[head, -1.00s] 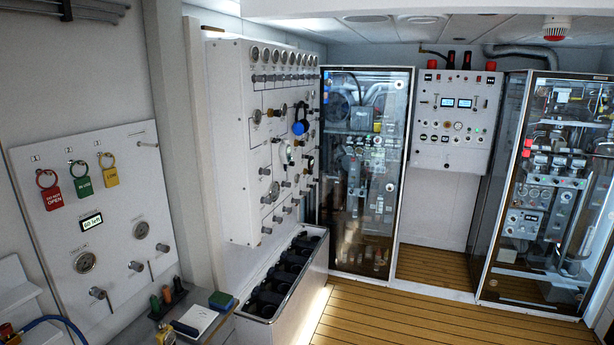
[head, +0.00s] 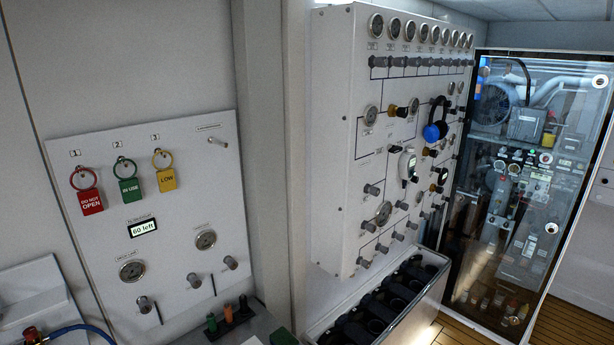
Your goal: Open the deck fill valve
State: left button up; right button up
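A white fill panel (head: 205,150) is on the wall at the left in the head view. Three tags hang on rings along its upper part: a red "DO NOT OPEN" tag (head: 90,201), a green "IN USE" tag (head: 130,189) and a yellow "LOW" tag (head: 167,180). A small display (head: 143,227) reads "60 left". Two round gauges (head: 132,271) sit lower, with grey valve knobs (head: 144,304) below. Small lettering on the panel is too small to read, so I cannot tell which knob is the deck fill valve. Neither gripper is in view.
A large white gauge panel (head: 335,130) with many knobs juts out at the centre. Below it stands a trough (head: 440,262) of dark cylinders. A glass-door cabinet (head: 540,170) is at right. A bench (head: 195,335) with coloured-handled items and a blue hose (head: 75,329) are at bottom left.

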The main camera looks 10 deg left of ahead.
aim_at(374, 191)
jog(key=u, duration=0.55)
jog(key=i, duration=1.45)
jog(key=u, duration=0.4)
